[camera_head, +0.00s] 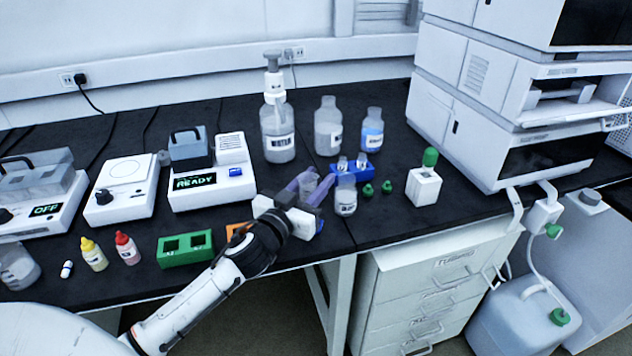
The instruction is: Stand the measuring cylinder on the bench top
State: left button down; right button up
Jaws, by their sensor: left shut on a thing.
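My left gripper (318,183) reaches in over the front middle of the black bench top (370,215). My right gripper is not in view.
A small labelled bottle (345,197) and a blue rack (352,170) stand close right of the gripper. Larger bottles (328,127) stand behind. A green block (185,248) and the READY device (212,178) lie left. A white capped box (424,185) stands right, before the instrument stack (490,110).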

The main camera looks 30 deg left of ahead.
pick_arm(q)
jog(key=shift+f, duration=0.15)
jog(key=c, duration=1.3)
grip_release()
jog(key=shift+s+r, duration=0.1)
jog(key=shift+r, duration=0.1)
jog(key=s, duration=1.1)
jog(key=shift+s+d, duration=0.4)
jog(key=shift+d, duration=0.05)
